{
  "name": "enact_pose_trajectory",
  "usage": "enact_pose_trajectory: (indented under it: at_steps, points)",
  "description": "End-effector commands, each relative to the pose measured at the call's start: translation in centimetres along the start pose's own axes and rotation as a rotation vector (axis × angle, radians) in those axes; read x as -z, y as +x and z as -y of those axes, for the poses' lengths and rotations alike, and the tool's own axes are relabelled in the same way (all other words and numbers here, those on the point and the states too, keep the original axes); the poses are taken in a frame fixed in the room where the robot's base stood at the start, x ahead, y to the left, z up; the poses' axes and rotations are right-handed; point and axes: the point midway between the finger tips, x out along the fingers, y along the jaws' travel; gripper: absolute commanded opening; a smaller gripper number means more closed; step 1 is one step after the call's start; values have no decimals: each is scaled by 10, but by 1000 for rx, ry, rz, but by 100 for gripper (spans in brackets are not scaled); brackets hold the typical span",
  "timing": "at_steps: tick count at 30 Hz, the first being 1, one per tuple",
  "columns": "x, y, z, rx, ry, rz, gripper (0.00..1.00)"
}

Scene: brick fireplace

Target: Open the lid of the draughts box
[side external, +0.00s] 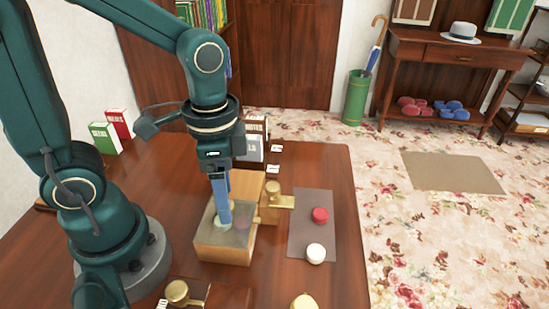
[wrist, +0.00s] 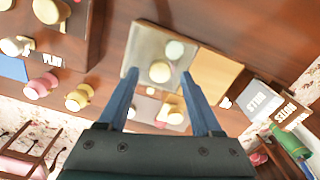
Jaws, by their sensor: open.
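The draughts box (side external: 222,252) is a light wooden box on the dark table, with a greyish, see-through-looking top. Pale round shapes show at the top, one greenish and one yellowish; I cannot tell if they are under it. A plain wooden panel (side external: 246,184) adjoins the box's far side. The box also shows in the wrist view (wrist: 147,50), with the panel (wrist: 214,75) to its right. My gripper (side external: 224,221) points down over the box top. In the wrist view its blue fingers (wrist: 160,74) are apart, with the yellowish round shape between them. Contact is unclear.
A grey mat (side external: 307,230) right of the box carries a red piece (side external: 320,215) and a white piece (side external: 315,253). Brass-coloured objects (side external: 283,202) stand close to the box's right side. Labelled boxes (side external: 250,148) stand behind it. The table's right edge lies past the mat.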

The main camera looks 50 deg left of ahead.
Motion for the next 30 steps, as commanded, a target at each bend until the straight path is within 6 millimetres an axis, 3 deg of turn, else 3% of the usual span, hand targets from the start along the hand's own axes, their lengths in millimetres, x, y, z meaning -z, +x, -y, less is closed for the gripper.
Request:
enact_pose_trajectory:
  at_steps: [12, 13, 15, 18, 30]
  points:
    - [0, 10, 0, 0, -1, -1, 66]
    - [0, 10, 0, 0, -1, -1, 59]
    - [0, 10, 0, 0, -1, -1, 32]
    - [0, 10, 0, 0, -1, -1, 0]
    - [0, 10, 0, 0, -1, -2, 0]
